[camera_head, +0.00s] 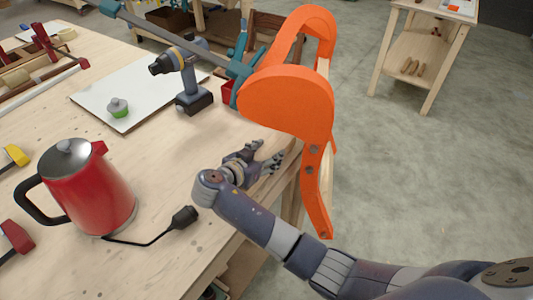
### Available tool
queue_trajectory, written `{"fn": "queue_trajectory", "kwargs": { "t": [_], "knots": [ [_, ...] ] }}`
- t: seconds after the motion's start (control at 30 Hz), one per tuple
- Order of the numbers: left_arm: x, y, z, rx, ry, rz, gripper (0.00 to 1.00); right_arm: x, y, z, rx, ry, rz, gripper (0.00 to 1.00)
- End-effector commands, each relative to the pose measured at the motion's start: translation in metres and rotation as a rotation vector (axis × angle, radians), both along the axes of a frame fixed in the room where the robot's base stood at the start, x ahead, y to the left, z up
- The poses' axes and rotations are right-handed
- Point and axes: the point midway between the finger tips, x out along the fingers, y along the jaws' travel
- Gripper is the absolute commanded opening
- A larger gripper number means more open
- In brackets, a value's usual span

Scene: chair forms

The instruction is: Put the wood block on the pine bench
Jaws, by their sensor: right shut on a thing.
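My right gripper (268,157) reaches in from the lower right, low over the right edge of the pale pine bench (165,158). Its fingers point right, toward the orange curved chair form. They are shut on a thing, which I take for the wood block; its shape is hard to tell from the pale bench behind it. I cannot tell whether it touches the bench top. My left gripper is not in view.
The orange chair form (290,100) stands at the bench's right edge, beside a teal clamp (240,68). A red kettle (88,190), a black plug (184,217) and a drill (192,88) stand or lie on the bench. Bare bench top lies between them.

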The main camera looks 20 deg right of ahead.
Motion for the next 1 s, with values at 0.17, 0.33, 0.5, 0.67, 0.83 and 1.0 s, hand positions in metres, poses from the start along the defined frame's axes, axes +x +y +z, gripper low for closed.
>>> {"fn": "queue_trajectory", "kwargs": {
  "t": [0.17,0.33,0.5,0.67,0.83,1.0],
  "knots": [
    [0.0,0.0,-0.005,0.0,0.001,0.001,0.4,0.0,0.0,-0.004,0.0,-0.002,0.001,0.17],
    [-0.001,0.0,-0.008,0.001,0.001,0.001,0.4,0.0,0.0,-0.007,0.0,-0.002,0.001,0.17],
    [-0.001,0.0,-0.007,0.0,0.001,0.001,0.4,0.0,0.0,-0.007,0.0,-0.002,0.001,0.75],
    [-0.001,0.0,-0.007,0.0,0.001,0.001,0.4,0.0,0.0,-0.008,0.0,0.0,0.001,0.75],
    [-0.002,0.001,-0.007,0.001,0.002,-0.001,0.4,0.0,0.0,-0.009,0.001,0.002,-0.001,0.75],
    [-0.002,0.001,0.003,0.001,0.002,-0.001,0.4,0.0,0.0,0.003,0.0,0.0,-0.001,0.75]
  ]
}}
